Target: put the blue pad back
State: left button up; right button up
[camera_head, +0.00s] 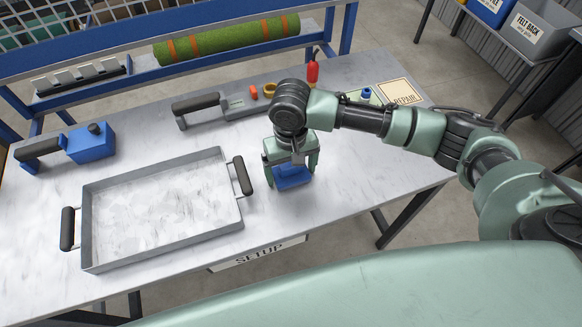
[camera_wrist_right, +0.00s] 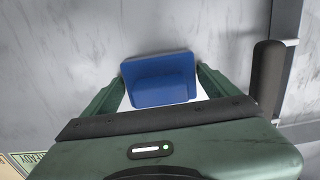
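The blue pad (camera_head: 292,177) is at the fingers of my right gripper (camera_head: 291,170), above or on the table just right of the tray. In the right wrist view the blue pad (camera_wrist_right: 160,80) shows a flat plate with a raised block, between the two green fingers of my right gripper (camera_wrist_right: 160,78). The fingertips are close to the pad's two side edges. I cannot tell whether they press on it, nor whether the pad is clear of the table. My left gripper is not in view.
A grey tray (camera_head: 85,222) with two black handles lies on the table (camera_head: 330,225). A blue handled tool (camera_head: 90,143), a trowel-like tool (camera_head: 235,107), a red bottle (camera_head: 313,72) and a repair card (camera_head: 401,92) lie around. A turf roll (camera_head: 225,40) rests behind.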

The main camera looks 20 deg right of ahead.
jog(key=shift+o, duration=0.2)
notch_tip(320, 180, up, 12)
jog(key=shift+r+b, duration=0.1)
jog(key=shift+b, duration=0.6)
